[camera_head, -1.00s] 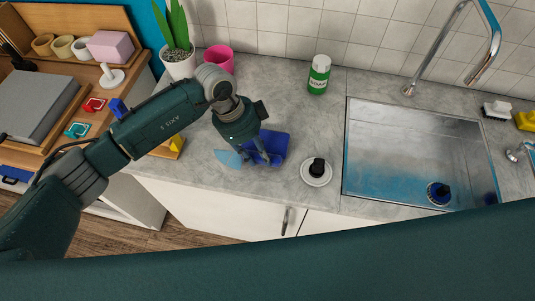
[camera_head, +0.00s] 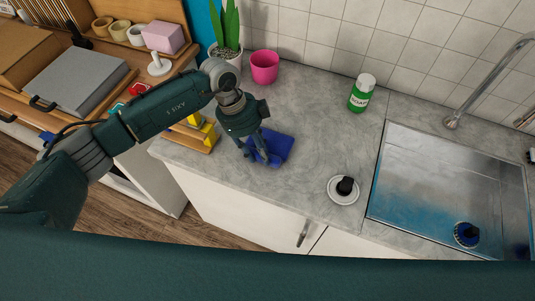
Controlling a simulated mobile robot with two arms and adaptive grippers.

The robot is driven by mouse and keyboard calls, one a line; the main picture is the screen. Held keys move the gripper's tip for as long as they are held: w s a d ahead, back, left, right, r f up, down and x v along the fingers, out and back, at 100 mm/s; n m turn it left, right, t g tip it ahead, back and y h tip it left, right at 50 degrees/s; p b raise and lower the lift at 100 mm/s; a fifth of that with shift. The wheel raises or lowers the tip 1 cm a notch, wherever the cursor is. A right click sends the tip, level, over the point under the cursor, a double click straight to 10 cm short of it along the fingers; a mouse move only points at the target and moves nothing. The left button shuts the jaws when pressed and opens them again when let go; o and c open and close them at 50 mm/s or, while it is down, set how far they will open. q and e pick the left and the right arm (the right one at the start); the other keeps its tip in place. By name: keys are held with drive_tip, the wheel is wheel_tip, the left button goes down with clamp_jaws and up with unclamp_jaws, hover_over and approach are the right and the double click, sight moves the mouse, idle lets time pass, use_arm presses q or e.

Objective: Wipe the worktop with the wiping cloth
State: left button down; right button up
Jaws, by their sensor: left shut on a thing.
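The blue wiping cloth (camera_head: 281,146) lies on the grey worktop (camera_head: 318,122), left of the sink. My left gripper (camera_head: 261,158) points down and is shut on the cloth, near its left side. The gripper and wrist hide part of the cloth and the worktop behind it. The worktop around the cloth looks plain grey, with no coloured patch visible. My right gripper is not in view.
A pink pot (camera_head: 265,68) and a potted plant (camera_head: 226,52) stand behind my arm. A green soap container (camera_head: 361,95) stands near the wall. A white dish (camera_head: 343,197) with a black knob sits left of the sink (camera_head: 430,190). Yellow objects (camera_head: 203,130) stand at the left edge.

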use_arm(q)
drive_tip(key=shift+w+a, duration=0.25)
drive_tip(key=shift+a, duration=0.55)
drive_tip(key=shift+w+a, duration=0.3)
drive_tip(key=shift+a, duration=0.55)
drive_tip(key=shift+w+a, duration=0.25)
drive_tip(key=shift+a, duration=0.55)
drive_tip(key=shift+s+r, duration=0.15)
drive_tip(key=shift+s, duration=0.2)
drive_tip(key=shift+s+a+p, duration=0.3)
drive_tip(key=shift+s+p, duration=0.45)
drive_tip(key=shift+p, duration=0.2)
drive_tip(key=s+p, duration=0.1)
drive_tip(key=s+a+p, duration=0.1)
drive_tip(key=s, duration=0.1)
drive_tip(key=shift+s+a, duration=0.1)
drive_tip(key=shift+s, duration=0.25)
